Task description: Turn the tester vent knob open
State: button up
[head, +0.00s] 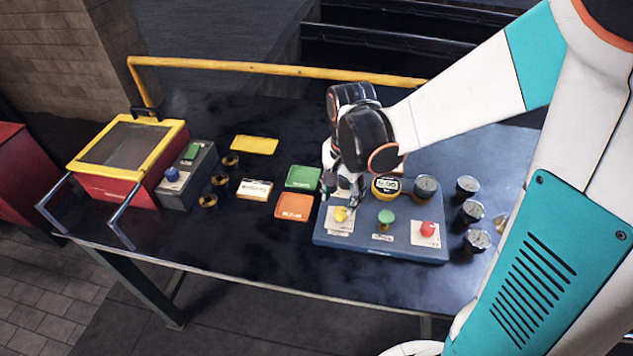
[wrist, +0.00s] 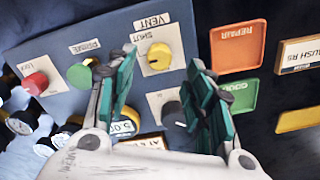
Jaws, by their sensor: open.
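The tester (head: 375,252) is a blue box on the table with a yellow, a green and a red knob on its face. The yellow vent knob (head: 341,214) is at its left end. In the wrist view the vent knob (wrist: 159,57) sits on a white plate below the label VENT, with SHUT written beside it. My gripper (wrist: 162,60) is open, its green-padded fingers spread to either side of the knob; contact does not show. In the head view my gripper (head: 345,188) is over the tester's left part, partly hidden by the wrist.
The green knob (head: 386,217) and red knob (head: 428,229) stand to the right on the tester. Beyond are a yellow-rimmed display (head: 385,187) and a gauge (head: 425,187). Loose gauges (head: 471,211) lie right. Orange (head: 294,206) and green (head: 303,177) trays lie left.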

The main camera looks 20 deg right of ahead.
aim_at(341, 211)
jog(key=shift+f+b, duration=0.8)
jog(key=shift+f, duration=1.95)
jog(key=shift+c, duration=0.6)
jog(key=c, duration=0.9)
